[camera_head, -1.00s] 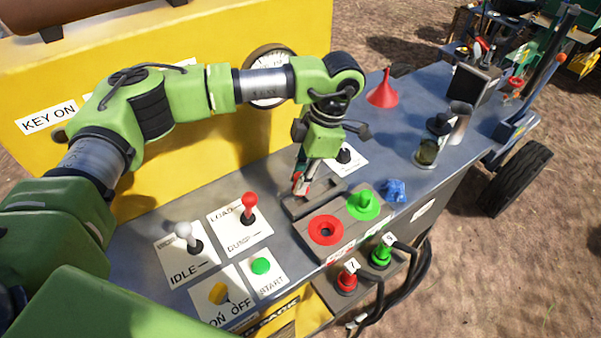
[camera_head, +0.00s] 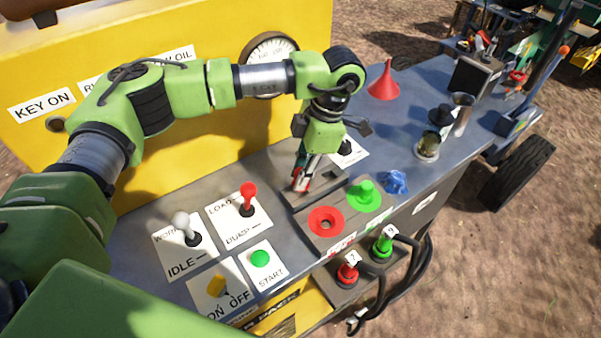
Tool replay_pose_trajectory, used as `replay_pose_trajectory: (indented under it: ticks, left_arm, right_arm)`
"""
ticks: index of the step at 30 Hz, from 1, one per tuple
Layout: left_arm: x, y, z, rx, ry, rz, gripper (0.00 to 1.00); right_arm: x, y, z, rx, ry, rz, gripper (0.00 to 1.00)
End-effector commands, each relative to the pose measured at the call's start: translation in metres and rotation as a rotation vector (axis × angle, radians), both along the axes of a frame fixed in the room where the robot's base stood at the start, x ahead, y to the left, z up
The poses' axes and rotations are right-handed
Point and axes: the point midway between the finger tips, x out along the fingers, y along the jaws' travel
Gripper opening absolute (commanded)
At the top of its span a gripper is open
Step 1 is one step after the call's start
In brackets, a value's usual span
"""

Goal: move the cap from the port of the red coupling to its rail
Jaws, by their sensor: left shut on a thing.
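The red coupling's port (camera_head: 326,222) is a red ring with an open dark hole on the grey block. My left gripper (camera_head: 302,182) is shut on the red cap (camera_head: 299,184), mostly hidden between the fingers. It holds the cap at the left part of the dark rail (camera_head: 325,190) behind the ports. I cannot tell whether the cap touches the rail. The green port (camera_head: 363,203) beside it carries a green cap (camera_head: 367,189). My right gripper is not in view.
Red and green hose plugs (camera_head: 347,271) sit in front, below the ports. Left of the rail stand a red lever (camera_head: 248,193) and a white lever (camera_head: 182,222). A blue rag (camera_head: 395,182) lies to the right; a red funnel (camera_head: 384,84) stands farther back.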

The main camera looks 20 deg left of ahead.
Motion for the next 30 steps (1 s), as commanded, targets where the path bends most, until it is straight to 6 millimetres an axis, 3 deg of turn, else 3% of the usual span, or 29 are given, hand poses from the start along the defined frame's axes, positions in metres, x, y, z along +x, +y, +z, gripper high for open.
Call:
replay_pose_trajectory:
  ticks: [30]
  left_arm:
    - [0.0001,-0.0001,-0.0018,0.0,0.0,0.0,0.04]
  right_arm:
    - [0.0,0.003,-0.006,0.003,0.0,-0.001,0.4]
